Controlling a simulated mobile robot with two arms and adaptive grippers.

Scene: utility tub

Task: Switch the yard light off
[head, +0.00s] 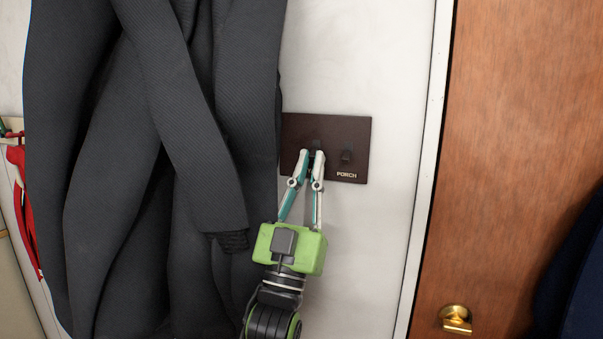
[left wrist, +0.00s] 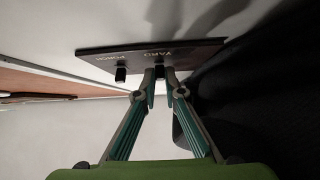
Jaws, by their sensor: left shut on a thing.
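A dark brown switch plate (head: 350,127) is on the pale wall beside a hanging dark coat; it also shows in the left wrist view (left wrist: 205,48). It carries two small black switches. The porch switch (head: 346,156) is on the right in the head view, above the word PORCH. The yard switch (head: 316,145) is to its left; the word YARD shows beside it in the left wrist view. My left gripper (head: 311,156) has its fingertips shut on the yard switch (left wrist: 159,72), partly hiding it. The right gripper is not in view.
A dark grey coat (head: 110,150) hangs close to the left of the plate and my left arm. A wooden door (head: 520,130) with a brass knob (head: 455,318) is at right, behind a white frame edge. Bare wall lies between plate and door. Something red hangs far left.

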